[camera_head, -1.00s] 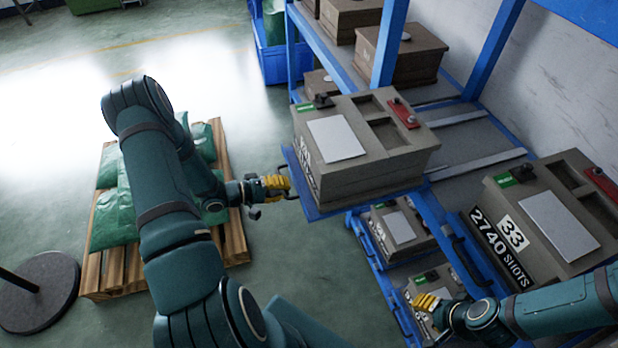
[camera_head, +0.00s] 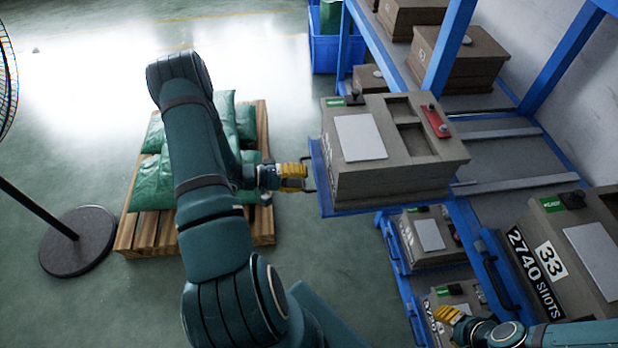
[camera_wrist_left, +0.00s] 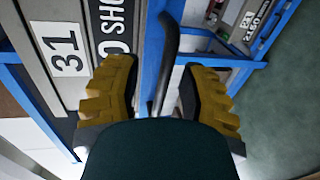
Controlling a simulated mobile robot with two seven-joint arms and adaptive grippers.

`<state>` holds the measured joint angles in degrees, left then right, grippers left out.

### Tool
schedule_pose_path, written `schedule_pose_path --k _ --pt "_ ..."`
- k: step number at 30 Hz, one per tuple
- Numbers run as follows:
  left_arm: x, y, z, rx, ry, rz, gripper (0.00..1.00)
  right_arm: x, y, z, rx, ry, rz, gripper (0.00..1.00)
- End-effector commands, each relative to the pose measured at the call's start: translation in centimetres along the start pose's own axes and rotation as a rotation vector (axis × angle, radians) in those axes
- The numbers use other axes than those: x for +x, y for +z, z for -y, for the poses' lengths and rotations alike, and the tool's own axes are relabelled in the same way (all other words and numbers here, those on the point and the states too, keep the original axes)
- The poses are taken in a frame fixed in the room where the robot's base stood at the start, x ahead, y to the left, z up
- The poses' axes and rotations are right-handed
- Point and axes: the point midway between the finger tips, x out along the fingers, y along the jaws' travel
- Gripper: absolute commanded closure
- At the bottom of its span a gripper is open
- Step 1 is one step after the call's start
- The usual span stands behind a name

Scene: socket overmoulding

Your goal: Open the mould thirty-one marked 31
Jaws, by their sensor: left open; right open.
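The mould marked 31 (camera_head: 390,160) is a grey-brown box on a blue pull-out tray (camera_head: 322,178) that juts from the rack. Its 31 label (camera_wrist_left: 62,48) shows at the left in the left wrist view. My left gripper (camera_head: 305,178) is open at the tray's left front edge. In the left wrist view my left gripper (camera_wrist_left: 158,90) has its yellow fingers on either side of the tray's dark bar handle (camera_wrist_left: 165,65), without closing on it. My right gripper (camera_head: 440,313) is open at the lower right, near the lower moulds.
A mould marked 33 (camera_head: 565,250) sits at the right, and smaller moulds (camera_head: 428,235) sit on lower levels. The blue rack (camera_head: 450,45) rises behind. A pallet (camera_head: 262,225) with green bags and a fan base (camera_head: 78,240) stand at the left.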

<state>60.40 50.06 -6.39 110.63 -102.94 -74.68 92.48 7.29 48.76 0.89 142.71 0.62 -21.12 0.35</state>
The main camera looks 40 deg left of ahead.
Motion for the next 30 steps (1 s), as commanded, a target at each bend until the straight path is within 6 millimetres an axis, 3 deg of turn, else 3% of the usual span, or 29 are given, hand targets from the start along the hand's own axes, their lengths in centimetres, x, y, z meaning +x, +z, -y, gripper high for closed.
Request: schedule_pose_path --k 6,13,18,30 --pt "-4.7 -0.1 0.0 0.002 -0.002 -0.003 0.59 0.0 0.0 0.0 0.000 0.000 0.000 0.53" --pt "-8.0 -0.1 0.0 0.002 -0.001 -0.001 0.59 0.0 0.0 0.0 0.000 0.000 0.000 0.53" --pt "-8.9 0.0 0.0 0.001 0.000 -0.001 0.59 0.0 0.0 0.0 0.000 0.000 0.000 0.53" --pt "-8.9 0.0 0.0 0.001 0.000 0.000 0.59 0.0 0.0 0.0 0.000 0.000 0.000 0.53"
